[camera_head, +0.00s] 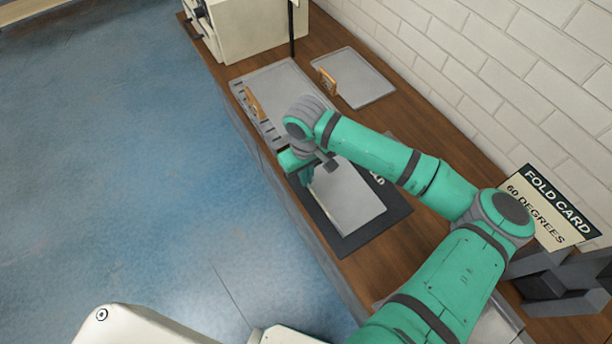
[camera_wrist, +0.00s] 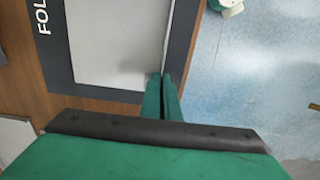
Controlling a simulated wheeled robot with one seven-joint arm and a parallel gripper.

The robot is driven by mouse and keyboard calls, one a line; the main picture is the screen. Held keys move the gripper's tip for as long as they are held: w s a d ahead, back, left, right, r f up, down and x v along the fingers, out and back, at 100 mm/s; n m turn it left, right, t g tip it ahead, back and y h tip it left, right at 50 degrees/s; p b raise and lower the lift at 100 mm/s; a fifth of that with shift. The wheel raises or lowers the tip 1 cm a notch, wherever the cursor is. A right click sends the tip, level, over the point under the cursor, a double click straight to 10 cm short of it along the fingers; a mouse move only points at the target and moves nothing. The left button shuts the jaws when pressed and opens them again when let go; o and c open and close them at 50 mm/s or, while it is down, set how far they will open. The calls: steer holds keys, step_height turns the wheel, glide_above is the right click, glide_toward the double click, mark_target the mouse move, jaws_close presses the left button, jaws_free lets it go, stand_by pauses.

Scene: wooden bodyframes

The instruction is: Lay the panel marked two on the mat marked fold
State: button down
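A plain light grey panel (camera_head: 349,200) is over the dark mat (camera_head: 372,236); I cannot tell whether it lies flat on it or just above. No number shows on this panel. White letters on the mat, partly hidden by my arm, read as part of FOLD. In the wrist view the panel (camera_wrist: 112,45) fills the middle of the mat (camera_wrist: 53,60), whose letters FOL show at left. My gripper (camera_head: 307,180) is at the panel's left end. In the wrist view its fingers (camera_wrist: 162,85) are close together on the panel's edge.
A grey tray (camera_head: 285,85) and a flat grey panel (camera_head: 362,85) lie farther back, each with a wooden tab. A cream box (camera_head: 245,25) stands at the far end. A brick wall borders the counter.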

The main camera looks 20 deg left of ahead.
steer(key=shift+d, duration=0.3)
steer(key=c, duration=2)
jaws_free()
steer(key=shift+s+a+f, duration=0.1)
steer(key=shift+a, duration=0.35)
steer(key=shift+d+r, duration=0.2)
steer(key=shift+r, duration=0.25)
step_height(320, 180, up, 11)
steer(key=shift+r, duration=0.2)
